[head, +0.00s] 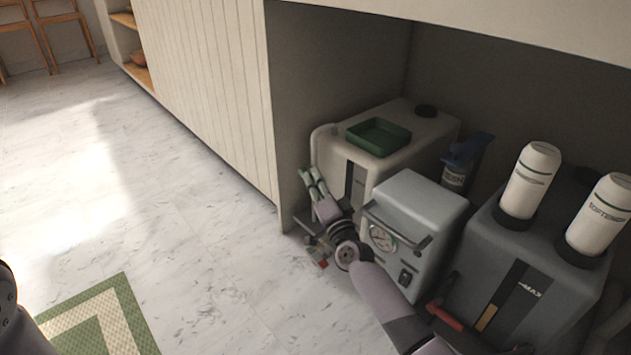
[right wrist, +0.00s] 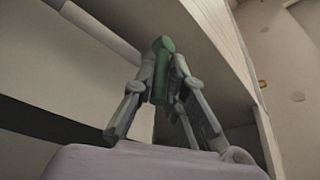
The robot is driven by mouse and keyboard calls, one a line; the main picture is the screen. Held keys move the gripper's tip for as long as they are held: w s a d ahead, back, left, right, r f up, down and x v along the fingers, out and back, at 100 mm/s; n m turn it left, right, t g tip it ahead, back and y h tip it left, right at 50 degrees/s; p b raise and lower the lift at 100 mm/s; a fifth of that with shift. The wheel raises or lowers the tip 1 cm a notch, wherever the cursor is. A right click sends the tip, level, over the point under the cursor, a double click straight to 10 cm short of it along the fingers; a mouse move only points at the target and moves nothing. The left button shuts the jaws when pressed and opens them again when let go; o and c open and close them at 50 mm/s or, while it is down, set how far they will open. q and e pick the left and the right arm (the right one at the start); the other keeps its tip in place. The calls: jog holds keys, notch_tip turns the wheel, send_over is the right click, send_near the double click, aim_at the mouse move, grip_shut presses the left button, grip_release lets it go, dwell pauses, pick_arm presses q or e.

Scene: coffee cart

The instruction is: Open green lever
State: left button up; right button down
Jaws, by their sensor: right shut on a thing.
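The green lever (right wrist: 162,68) is a short upright green piece between the fingertips of my right gripper (right wrist: 164,75) in the right wrist view. The fingers are closed on it from both sides. In the head view my right gripper (head: 312,182) is beside the front left of the cream tank (head: 405,140), near its pale pipe (head: 320,142). There the fingers mostly hide the lever. My left gripper is not in view.
A grey box with a gauge (head: 425,205) stands close right of my right arm. A dark machine with two white bottles (head: 530,180) is farther right. A cabinet side wall (head: 290,120) is at the left. The marble floor is open, with a green-edged rug (head: 135,315).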

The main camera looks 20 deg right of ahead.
jog(key=shift+f, duration=0.15)
dwell(0.3)
jog(key=shift+f+t+b, duration=0.4)
jog(key=shift+t+b, duration=0.1)
jog(key=shift+b, duration=0.6)
jog(key=shift+w+f+m+t+b, duration=0.1)
jog(key=shift+f+m+t+b, duration=0.1)
jog(key=shift+m+t+b, duration=0.35)
jog(key=shift+w+a+f+m+t+h, duration=0.1)
jog(key=shift+f+m+t+h, duration=0.15)
jog(key=shift+m+t+h, duration=0.35)
jog(key=shift+w+a+f+m+t+h, duration=0.1)
jog(key=shift+f+m+t+h, duration=0.2)
jog(key=shift+t, duration=0.45)
jog(key=shift+m+t, duration=0.25)
jog(key=shift+t, duration=0.05)
jog(key=shift+w+f+m+t+h, duration=0.1)
jog(key=shift+f+m+t+h, duration=0.15)
jog(key=shift+m+t+h, duration=0.4)
jog(key=shift+h, duration=0.25)
jog(key=c, duration=1.6)
grip_release()
jog(key=shift+c, duration=0.2)
